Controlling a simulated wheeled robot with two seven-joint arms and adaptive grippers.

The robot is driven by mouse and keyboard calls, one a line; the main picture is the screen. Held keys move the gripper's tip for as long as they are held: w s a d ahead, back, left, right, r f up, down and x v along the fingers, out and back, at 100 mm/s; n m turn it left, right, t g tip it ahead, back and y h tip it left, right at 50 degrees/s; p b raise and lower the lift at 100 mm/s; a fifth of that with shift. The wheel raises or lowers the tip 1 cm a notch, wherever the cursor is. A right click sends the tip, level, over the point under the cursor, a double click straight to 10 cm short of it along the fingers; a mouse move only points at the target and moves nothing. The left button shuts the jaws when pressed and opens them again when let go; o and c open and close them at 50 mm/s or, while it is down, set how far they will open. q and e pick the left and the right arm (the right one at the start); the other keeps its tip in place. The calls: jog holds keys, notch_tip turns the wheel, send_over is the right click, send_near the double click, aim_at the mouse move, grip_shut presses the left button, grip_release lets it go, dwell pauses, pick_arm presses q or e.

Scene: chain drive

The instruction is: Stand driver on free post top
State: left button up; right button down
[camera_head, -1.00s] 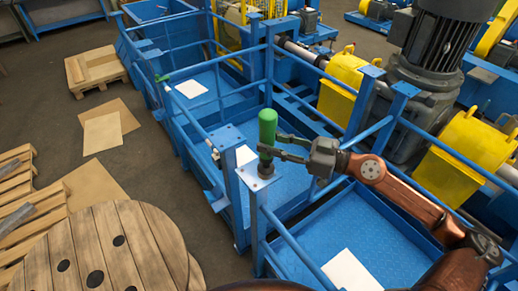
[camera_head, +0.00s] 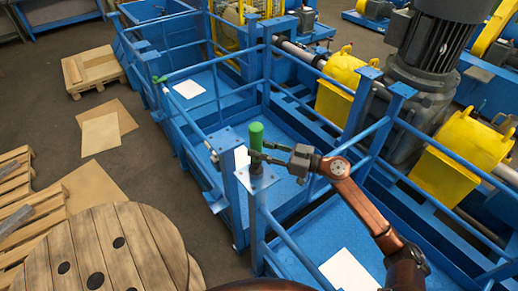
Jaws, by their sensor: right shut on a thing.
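The driver (camera_head: 256,133) has a green handle and a dark lower end, and it is upright. My right gripper (camera_head: 263,153) comes in from the right and is shut on it, below the green part. The dark lower end is over the flat top plate of the near blue post (camera_head: 259,182). I cannot tell whether it touches the plate. Another blue post (camera_head: 226,138) just behind and to the left has a bare plate on top. My left gripper is not in view.
Blue railings surround the sunken blue platforms. Another green item (camera_head: 160,79) lies on a rail farther back. White sheets (camera_head: 348,270) lie on the platform floors. A wooden spool (camera_head: 110,250) stands at lower left, and a large motor (camera_head: 430,70) at right.

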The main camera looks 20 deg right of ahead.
jog(key=shift+f, duration=0.2)
jog(key=c, duration=1.5)
grip_release()
jog(key=shift+f, duration=0.15)
jog(key=b+v, duration=0.3)
jog(key=v, duration=0.9)
